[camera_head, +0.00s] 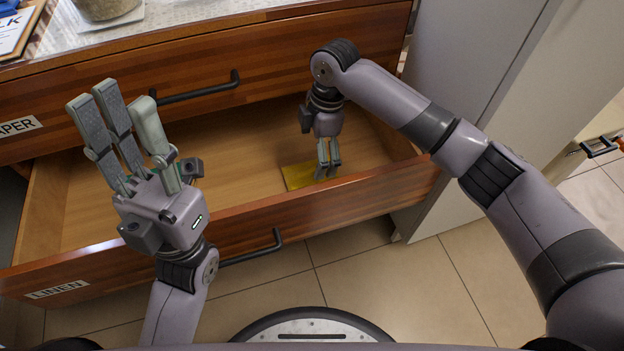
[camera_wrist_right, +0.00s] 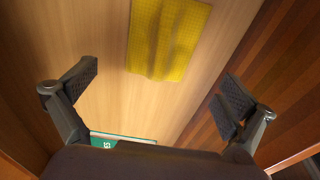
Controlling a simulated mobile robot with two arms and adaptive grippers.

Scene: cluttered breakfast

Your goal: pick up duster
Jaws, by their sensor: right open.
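The duster is a yellow cloth (camera_head: 298,177) lying flat on the wooden floor of the open lower drawer, near its right end. In the right wrist view the duster (camera_wrist_right: 170,38) shows a waffle texture and a slight crease, at the top centre. My right gripper (camera_head: 328,172) reaches down into the drawer over the duster and hides part of it. Its fingers (camera_wrist_right: 158,88) are spread wide with nothing between them, and the duster lies beyond the tips. My left gripper (camera_head: 112,103) is raised over the drawer's left part, fingers up, open and empty.
The open drawer's front wall (camera_head: 340,203) and right side lie close around my right arm. A shut drawer with a black handle (camera_head: 200,90) is above. A teal item (camera_wrist_right: 122,139) with white lettering shows partly in the wrist view. A grey cabinet (camera_head: 470,60) stands at the right.

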